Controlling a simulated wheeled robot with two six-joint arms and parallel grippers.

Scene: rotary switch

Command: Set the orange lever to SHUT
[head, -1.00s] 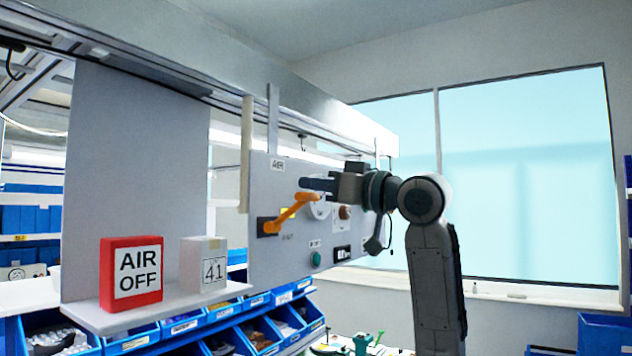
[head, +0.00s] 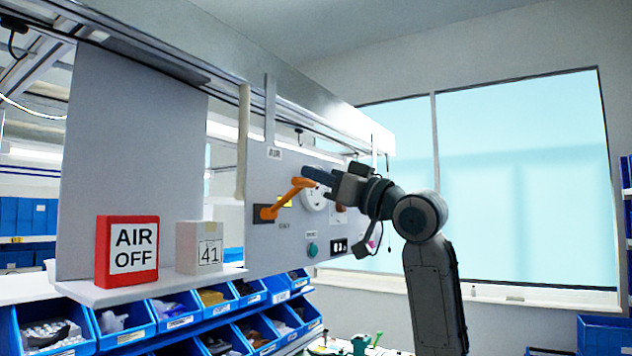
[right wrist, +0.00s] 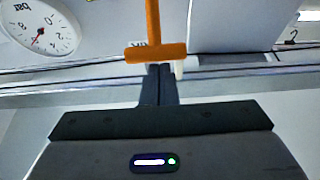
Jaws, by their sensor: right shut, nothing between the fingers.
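The orange lever (head: 287,200) is on the grey panel (head: 262,180) and slants up to the right from its dark mount. Its label is too small to read. My right gripper (head: 306,172) is shut and empty, with its fingertips just above the lever's upper end. In the right wrist view the shut fingertips (right wrist: 159,68) are right at the lever's orange crossbar (right wrist: 154,52); I cannot tell whether they touch. My left gripper is not in view.
A dial gauge (head: 315,198) is beside the lever, and a green button (head: 312,249) is below. A red AIR OFF sign (head: 128,252) and a box marked 41 (head: 200,247) stand on the shelf at left. Blue bins (head: 125,328) sit below.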

